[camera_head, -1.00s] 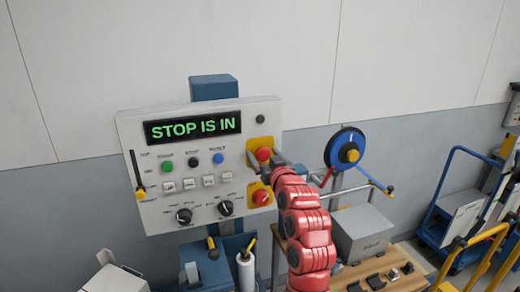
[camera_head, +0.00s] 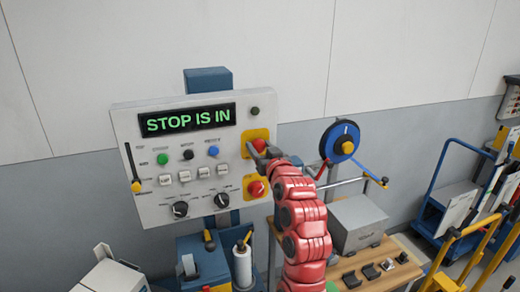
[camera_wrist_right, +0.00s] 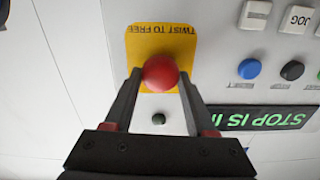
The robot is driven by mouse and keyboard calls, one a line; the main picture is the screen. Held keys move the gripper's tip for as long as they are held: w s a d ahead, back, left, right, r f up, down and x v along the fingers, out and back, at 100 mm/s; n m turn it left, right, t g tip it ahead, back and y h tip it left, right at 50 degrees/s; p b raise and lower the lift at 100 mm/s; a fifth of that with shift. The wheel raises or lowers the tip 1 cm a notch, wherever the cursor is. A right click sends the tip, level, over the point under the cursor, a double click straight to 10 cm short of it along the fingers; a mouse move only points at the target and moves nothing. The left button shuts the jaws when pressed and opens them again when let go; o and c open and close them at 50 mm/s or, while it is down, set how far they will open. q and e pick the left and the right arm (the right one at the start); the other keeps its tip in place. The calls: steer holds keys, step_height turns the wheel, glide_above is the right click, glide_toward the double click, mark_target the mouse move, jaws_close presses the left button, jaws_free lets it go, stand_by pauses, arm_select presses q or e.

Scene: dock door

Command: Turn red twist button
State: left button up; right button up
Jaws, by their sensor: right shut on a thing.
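The red twist button (camera_wrist_right: 160,72) sits on a yellow plate (camera_wrist_right: 146,38) marked "TWIST TO FREE" at the upper right of the control panel. In the head view the red button (camera_head: 259,146) is partly hidden by my right gripper (camera_head: 262,152). In the right wrist view my right gripper (camera_wrist_right: 160,82) has one finger on each side of the red button and is shut on it. The panel display (camera_head: 188,120) reads "STOP IS IN". My left gripper is not in view.
A second red knob (camera_head: 255,189) on a yellow plate sits just below. The white panel (camera_head: 150,205) also carries a slider, coloured buttons and two black dials (camera_head: 221,200). A blue reel (camera_head: 340,142) and a grey box (camera_head: 357,222) stand right of my arm.

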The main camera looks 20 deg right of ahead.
steer(key=m+b, duration=0.2)
steer(key=shift+f+m, duration=0.25)
steer(key=shift+m, duration=0.15)
steer(key=shift+r+m, duration=0.1)
steer(key=shift+m, duration=0.9)
steer(key=shift+d+m+b, duration=0.1)
steer(key=shift+m+b, duration=0.2)
steer(key=shift+m, duration=0.8)
steer(key=o, duration=1.1)
steer(key=shift+o, duration=1.2)
steer(key=shift+w, duration=0.1)
